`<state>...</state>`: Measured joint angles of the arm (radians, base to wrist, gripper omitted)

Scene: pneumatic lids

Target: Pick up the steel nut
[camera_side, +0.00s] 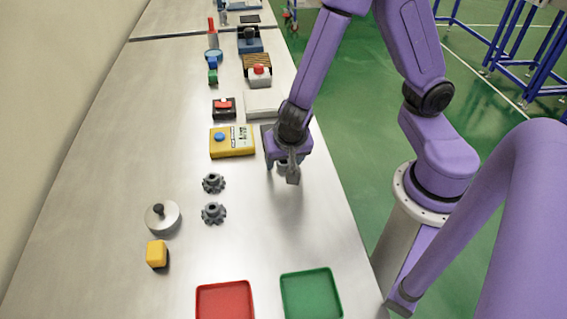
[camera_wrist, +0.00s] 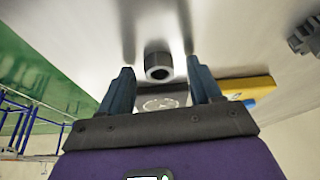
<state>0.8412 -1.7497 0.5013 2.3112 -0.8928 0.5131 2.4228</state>
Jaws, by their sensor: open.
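The steel nut (camera_wrist: 158,66) is a short grey ring with a dark hole, seen in the wrist view. It lies on the metal table between my open fingertips in the picture, with a gap on each side. My gripper (camera_wrist: 160,72) is open and holds nothing. In the side view my gripper (camera_side: 282,168) points down low over the table's right part, right of the yellow box. A small grey part of the nut (camera_side: 283,163) shows between the fingers there; the rest is hidden. I cannot tell the exact fingertip height.
The yellow box (camera_side: 232,141) with a blue button is nearby on the left. A red tray (camera_side: 199,304) and green tray (camera_side: 311,295) stand in front. Table between is clear.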

